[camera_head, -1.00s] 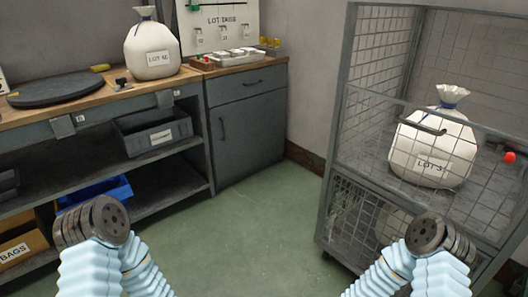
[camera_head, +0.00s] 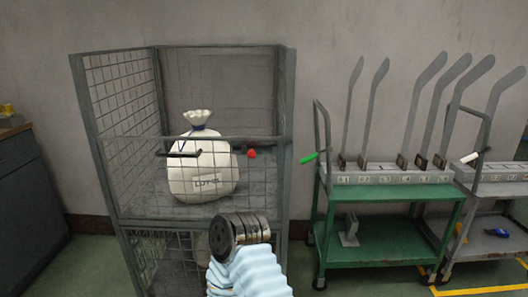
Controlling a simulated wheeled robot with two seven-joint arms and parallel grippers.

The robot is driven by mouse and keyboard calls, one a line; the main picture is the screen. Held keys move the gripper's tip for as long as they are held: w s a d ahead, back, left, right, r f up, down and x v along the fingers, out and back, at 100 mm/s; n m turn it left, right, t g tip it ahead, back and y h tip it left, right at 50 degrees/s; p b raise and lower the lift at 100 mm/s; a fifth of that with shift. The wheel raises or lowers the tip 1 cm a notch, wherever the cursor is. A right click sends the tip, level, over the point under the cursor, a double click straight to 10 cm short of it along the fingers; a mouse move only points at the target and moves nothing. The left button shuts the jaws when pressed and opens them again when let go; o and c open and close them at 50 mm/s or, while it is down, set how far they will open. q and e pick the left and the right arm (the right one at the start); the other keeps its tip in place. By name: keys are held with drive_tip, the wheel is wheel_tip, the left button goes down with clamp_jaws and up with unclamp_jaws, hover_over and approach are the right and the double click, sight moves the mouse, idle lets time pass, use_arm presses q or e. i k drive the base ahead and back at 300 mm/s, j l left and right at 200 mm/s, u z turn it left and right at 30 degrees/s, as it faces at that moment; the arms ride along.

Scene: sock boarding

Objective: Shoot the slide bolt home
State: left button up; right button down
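The wire cage cart (camera_head: 288,110) stands ahead, left of the middle, with a mesh half-gate across its front. A small red knob (camera_head: 252,153) shows near the gate's upper right, on what looks like a dark slide bolt beside the right post. I cannot tell whether the bolt is in its keeper. A dark pull handle (camera_head: 180,154) is on the gate's left part. My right arm's dark round end (camera_head: 240,232) is below and in front of the gate, apart from the knob. Its fingers cannot be made out. My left gripper is out of view.
A tied white sack (camera_head: 203,165) sits inside the cage behind the mesh. A grey cabinet (camera_head: 30,215) is at far left.

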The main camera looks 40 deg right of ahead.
sight(252, 153)
drive_tip(key=z, duration=1.4)
drive_tip(key=j+u, duration=0.1)
drive_tip(key=j, duration=0.3)
